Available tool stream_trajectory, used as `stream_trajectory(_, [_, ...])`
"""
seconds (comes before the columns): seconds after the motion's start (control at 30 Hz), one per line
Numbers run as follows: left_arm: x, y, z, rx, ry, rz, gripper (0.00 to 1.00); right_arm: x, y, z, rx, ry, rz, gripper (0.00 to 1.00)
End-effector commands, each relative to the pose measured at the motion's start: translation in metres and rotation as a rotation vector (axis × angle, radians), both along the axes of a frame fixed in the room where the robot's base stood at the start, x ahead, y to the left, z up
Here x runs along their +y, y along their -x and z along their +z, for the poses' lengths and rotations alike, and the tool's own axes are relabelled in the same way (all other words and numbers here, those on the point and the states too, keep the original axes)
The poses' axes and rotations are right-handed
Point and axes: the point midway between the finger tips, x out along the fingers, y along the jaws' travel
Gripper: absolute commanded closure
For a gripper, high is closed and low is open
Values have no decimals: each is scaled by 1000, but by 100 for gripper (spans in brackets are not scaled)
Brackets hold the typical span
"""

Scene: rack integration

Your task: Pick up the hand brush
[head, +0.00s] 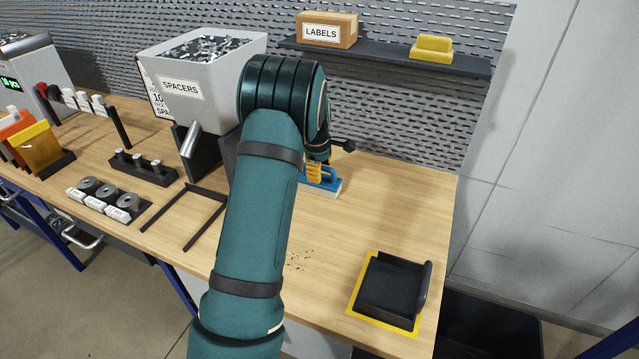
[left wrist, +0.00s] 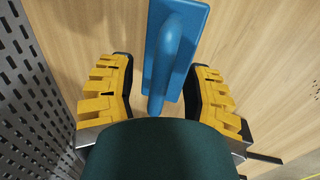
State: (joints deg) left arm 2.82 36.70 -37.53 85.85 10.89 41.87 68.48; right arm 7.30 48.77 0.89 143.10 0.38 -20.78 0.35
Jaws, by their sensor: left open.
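The hand brush (head: 327,186) is blue with pale bristles and lies on the workbench near the pegboard at the back. In the left wrist view its blue handle (left wrist: 168,65) runs between my left gripper's yellow fingers. My left gripper (head: 315,173) is at the brush, open, with a finger on each side of the handle; it also shows in the left wrist view (left wrist: 165,95). There is a gap to the fingers on both sides. My arm hides part of the brush in the head view. My right gripper is not in view.
A black dustpan (head: 388,290) sits on a yellow-outlined square at the front right, with dark crumbs (head: 298,261) left of it. A spacers bin (head: 190,100) stands left of my arm. A shelf (head: 390,58) with a labels box (head: 327,29) hangs above the brush.

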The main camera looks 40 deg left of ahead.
Motion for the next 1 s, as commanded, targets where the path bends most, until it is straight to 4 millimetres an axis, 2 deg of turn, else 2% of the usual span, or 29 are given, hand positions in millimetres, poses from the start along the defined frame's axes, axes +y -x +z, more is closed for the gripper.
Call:
stream_trajectory(0.03, [0, 0, 0, 0, 0, 0, 47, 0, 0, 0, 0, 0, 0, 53])
stream_trajectory(0.1, [0, 0, 0, 0, 0, 0, 72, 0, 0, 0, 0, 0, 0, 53])
stream_trajectory(0.17, [0, 0, 0, 0, 0, 0, 93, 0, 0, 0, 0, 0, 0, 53])
stream_trajectory(0.2, [0, 0, 0, 0, 0, 0, 100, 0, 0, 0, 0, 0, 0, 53])
stream_trajectory(0.53, [0, 0, 1, 0, 0, 0, 100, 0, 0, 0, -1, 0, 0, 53])
stream_trajectory(0.63, [0, 0, 8, -2, -1, 0, 100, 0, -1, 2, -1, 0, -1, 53])
stream_trajectory(1.0, [0, -1, 75, -4, -1, 0, 100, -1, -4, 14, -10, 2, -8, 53])
